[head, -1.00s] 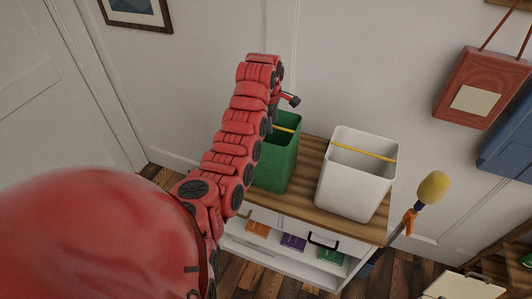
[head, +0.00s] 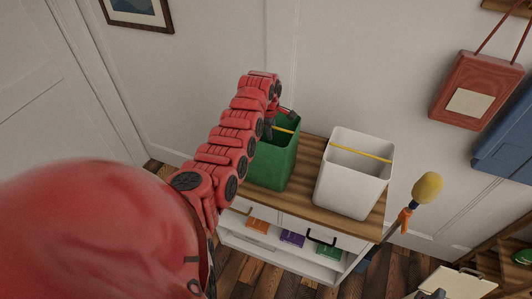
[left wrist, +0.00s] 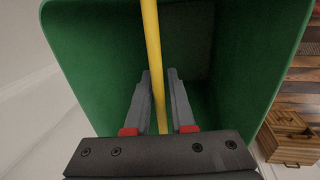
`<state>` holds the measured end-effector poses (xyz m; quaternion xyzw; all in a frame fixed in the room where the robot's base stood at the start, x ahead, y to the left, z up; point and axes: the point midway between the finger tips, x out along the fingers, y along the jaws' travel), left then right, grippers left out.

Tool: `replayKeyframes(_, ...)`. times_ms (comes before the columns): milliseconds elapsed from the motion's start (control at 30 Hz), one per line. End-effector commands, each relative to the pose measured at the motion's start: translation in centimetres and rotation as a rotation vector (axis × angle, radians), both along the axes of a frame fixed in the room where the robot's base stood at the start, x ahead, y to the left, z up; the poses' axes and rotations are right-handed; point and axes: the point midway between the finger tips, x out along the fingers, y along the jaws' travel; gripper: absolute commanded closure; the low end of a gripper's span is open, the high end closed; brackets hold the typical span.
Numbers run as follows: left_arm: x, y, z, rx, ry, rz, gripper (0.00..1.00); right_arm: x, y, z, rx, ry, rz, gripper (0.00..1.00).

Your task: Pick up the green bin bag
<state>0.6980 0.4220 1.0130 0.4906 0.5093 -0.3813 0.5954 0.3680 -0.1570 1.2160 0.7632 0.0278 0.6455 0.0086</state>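The green bin bag (head: 275,165) looks like an open-topped green box with a yellow bar (head: 283,130) across its mouth. It stands upright on the wooden top of a white cabinet, partly hidden by my left arm. My left gripper (head: 279,121) is at its mouth, pointing down. In the left wrist view, the gripper's two fingers (left wrist: 159,78) are apart, reach into the green opening (left wrist: 85,45), and have the yellow bar (left wrist: 154,50) between them with small gaps. A dark grey shape at the head view's bottom edge may be my right gripper; its fingers cannot be made out.
A white bin (head: 350,180) with a yellow bar stands close to its right. The cabinet (head: 318,190) has an open front with orange, purple and green packets. A yellow-headed stick (head: 427,188) stands to the right. The wall is close behind.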

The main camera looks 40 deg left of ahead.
Motion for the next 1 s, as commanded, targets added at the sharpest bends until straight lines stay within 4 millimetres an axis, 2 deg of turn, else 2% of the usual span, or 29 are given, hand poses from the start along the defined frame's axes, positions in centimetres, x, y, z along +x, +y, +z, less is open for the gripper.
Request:
replayKeyframes(33, 0.00, -0.01, 0.01, 0.000, 0.000, 0.000, 0.88, 0.00, 0.00, 0.01, 0.000, 0.000, 0.000, 0.67)
replayKeyframes(100, 0.00, -0.01, 0.01, 0.000, 0.000, 0.000, 1.00, 0.00, 0.00, 0.00, 0.000, 0.000, 0.000, 0.67)
replayKeyframes(1000, 0.01, -0.01, 0.03, 0.000, 0.000, 0.000, 1.00, 0.00, 0.00, 0.00, 0.000, 0.000, 0.000, 0.67)
